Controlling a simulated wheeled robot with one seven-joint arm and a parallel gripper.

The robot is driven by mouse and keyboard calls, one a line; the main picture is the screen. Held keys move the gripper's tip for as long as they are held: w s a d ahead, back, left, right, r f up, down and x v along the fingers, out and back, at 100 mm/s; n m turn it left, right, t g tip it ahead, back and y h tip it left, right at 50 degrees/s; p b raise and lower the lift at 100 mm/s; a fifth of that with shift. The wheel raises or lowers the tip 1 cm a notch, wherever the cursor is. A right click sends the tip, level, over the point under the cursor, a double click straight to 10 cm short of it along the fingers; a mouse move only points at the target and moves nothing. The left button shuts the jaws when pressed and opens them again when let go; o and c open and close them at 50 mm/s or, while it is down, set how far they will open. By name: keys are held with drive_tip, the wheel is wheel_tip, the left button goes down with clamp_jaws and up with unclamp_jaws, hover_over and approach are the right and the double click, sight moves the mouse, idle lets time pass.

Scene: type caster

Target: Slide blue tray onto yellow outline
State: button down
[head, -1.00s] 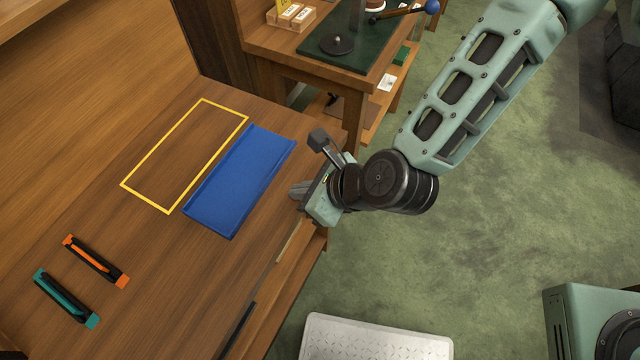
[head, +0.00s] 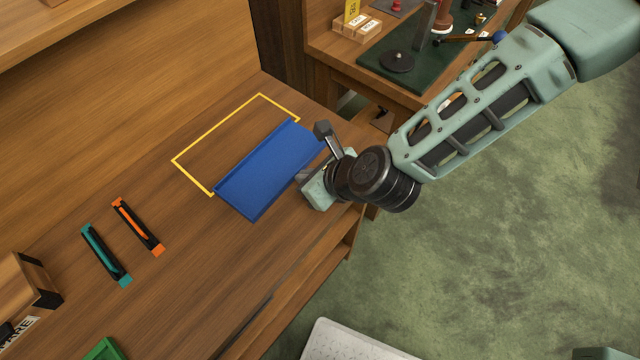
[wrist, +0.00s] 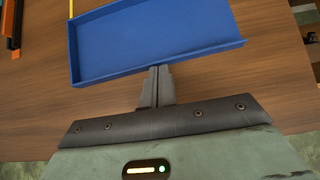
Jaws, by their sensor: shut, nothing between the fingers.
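The blue tray (head: 268,170) is a shallow rectangle lying flat on the wooden workbench. The yellow outline (head: 215,127) is on the bench top, on the tray's far left side. The tray's left long edge covers most of the outline's near long side; most of the outlined area is bare. My gripper (head: 302,177) is at the tray's right long side, near the bench edge. In the wrist view the tray (wrist: 150,40) lies just ahead of my closed fingers (wrist: 157,72), whose tips meet its near wall, seemingly touching. A bit of yellow line (wrist: 71,8) shows there too.
A teal-and-black tool (head: 106,255) and an orange-and-black tool (head: 137,227) lie left of the tray. A wooden box (head: 25,290) and a green object (head: 104,350) are at lower left. Another bench (head: 400,80) with a green mat stands behind.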

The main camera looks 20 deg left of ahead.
sight(259, 146)
drive_tip(key=w+a, duration=0.1)
drive_tip(key=a, duration=0.2)
drive_tip(key=w+a, duration=0.1)
drive_tip(key=a, duration=0.3)
drive_tip(key=w+a+b, duration=0.1)
drive_tip(key=a, duration=0.3)
drive_tip(key=shift+w+a, duration=0.15)
drive_tip(key=shift+a, duration=0.1)
